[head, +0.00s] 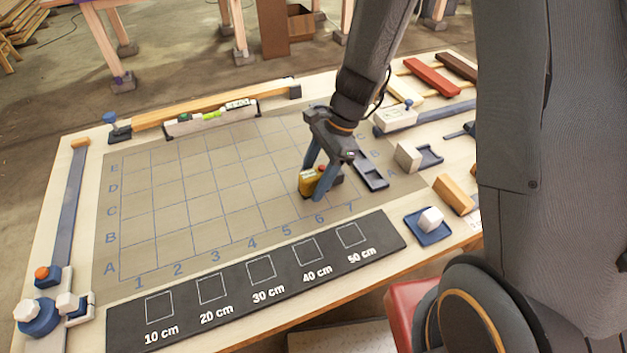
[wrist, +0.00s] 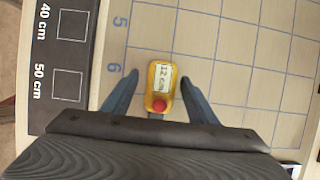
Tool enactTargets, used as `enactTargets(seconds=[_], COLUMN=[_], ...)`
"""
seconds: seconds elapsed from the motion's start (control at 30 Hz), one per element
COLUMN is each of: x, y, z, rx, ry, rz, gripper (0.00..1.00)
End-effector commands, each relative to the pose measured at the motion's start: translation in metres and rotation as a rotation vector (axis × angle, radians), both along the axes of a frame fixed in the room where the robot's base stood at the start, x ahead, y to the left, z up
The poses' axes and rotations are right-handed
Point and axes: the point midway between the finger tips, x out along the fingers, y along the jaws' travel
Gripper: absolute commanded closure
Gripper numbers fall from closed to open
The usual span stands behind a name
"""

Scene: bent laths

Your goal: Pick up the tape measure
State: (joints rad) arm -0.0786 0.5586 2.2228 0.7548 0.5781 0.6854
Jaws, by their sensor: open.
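The tape measure (head: 309,183) is a small yellow block with a red button on top, standing on the gridded mat near column 6. It also shows in the wrist view (wrist: 160,80), with a white label reading about "12 cm" and the red button toward my gripper's palm. My gripper (head: 323,190) is low over the mat with its two blue-grey fingers on either side of the tape measure. In the wrist view the open fingers (wrist: 158,82) flank it with a gap on each side. Part of the tape measure is hidden behind a finger in the head view.
A black strip (head: 262,280) marked 10 to 50 cm lies along the near edge. A black tray-like piece (head: 371,172) lies right of my gripper. A blue dish with a white block (head: 430,220) and a wooden block (head: 454,194) stand further right. The mat's left side is clear.

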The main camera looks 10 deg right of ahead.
Motion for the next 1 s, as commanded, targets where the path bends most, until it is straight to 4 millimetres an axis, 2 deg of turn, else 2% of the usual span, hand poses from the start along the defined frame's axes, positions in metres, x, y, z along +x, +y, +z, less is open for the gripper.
enactTargets(seconds=[0.1,0.4,0.77,1.0], x=[0.000,0.000,0.001,0.002], y=[0.000,0.000,0.000,0.000], z=[0.000,0.000,0.005,0.028], rx=[0.000,0.000,0.001,0.001], ry=[0.000,-0.001,-0.003,-0.005], rz=[0.000,0.000,-0.001,0.000], gripper=[0.49,0.99,1.00,1.00])
